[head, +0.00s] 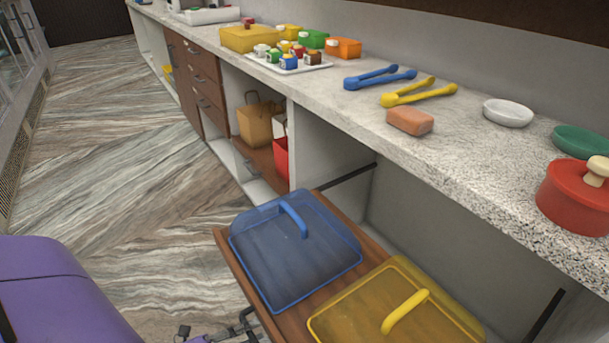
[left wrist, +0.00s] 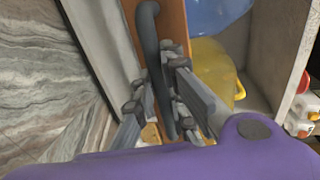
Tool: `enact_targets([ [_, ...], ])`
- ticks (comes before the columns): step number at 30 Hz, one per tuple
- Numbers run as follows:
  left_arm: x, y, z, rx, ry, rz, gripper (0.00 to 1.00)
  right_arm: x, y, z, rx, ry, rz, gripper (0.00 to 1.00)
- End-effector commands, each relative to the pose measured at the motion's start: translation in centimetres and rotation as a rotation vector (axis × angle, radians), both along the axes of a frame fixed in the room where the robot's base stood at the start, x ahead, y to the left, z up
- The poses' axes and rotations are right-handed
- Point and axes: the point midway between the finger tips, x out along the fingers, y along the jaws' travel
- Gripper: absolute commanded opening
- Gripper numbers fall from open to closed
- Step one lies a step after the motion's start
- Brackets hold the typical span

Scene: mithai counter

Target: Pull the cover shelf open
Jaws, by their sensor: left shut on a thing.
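The cover shelf (head: 236,268) is a brown wooden board standing out from under the counter. It carries a clear blue cover (head: 290,255) and a clear yellow cover (head: 365,310), each with an arched handle. My left gripper (head: 228,334) is at the bottom edge of the head view, at the shelf's front. In the left wrist view, its fingers (left wrist: 168,108) are shut around the dark grey bar handle (left wrist: 151,45) on the shelf front (left wrist: 173,22). The fingers partly hide the handle. My right gripper is not in view.
On the counter (head: 440,150) are blue tongs (head: 380,78), yellow tongs (head: 418,93), a pinkish block (head: 410,121), a white dish (head: 508,112) and a red pot (head: 573,198). Paper bags (head: 256,122) stand in a lower compartment. The floor (head: 120,170) left of the shelf is clear.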

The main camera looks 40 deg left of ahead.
Motion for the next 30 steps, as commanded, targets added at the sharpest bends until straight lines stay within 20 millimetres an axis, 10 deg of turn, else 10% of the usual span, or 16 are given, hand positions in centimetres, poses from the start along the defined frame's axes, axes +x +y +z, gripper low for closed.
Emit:
enact_targets([
  [23,-3.8,1.5,-0.1,0.001,0.004,0.003,0.00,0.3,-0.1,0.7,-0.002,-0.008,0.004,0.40],
  [25,-3.8,1.5,-0.1,0.001,0.003,0.003,0.18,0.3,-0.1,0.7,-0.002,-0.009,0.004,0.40],
  [30,-3.7,1.4,-0.1,0.001,0.002,0.002,0.20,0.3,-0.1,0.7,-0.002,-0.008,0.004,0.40],
])
